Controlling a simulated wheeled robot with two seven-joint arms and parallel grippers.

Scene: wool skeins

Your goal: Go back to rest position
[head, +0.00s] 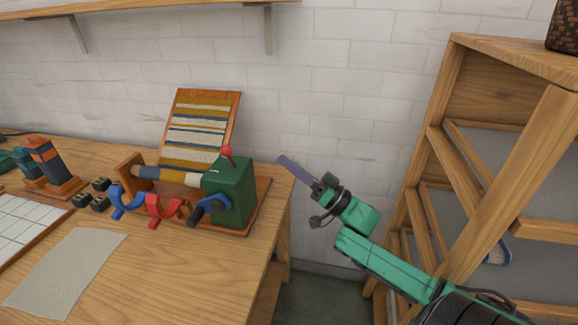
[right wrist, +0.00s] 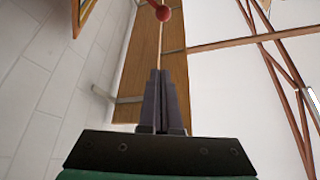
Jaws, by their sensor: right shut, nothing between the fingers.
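My right gripper (head: 284,161) is raised in the gap between the workbench and the wooden rack, its fingers pointing up and left. Its dark purple fingers are together and hold nothing; they also show closed in the right wrist view (right wrist: 158,73). It is apart from the green winding machine (head: 233,190), just right of its red-knobbed lever (head: 227,153). My left gripper is not in view.
The wooden workbench (head: 190,285) carries the machine, a striped sample board (head: 202,128), a grey cloth (head: 68,272) and a white gridded board (head: 22,222). A wooden rack (head: 437,120) stands close on the right. A wall shelf (head: 150,8) hangs above the bench.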

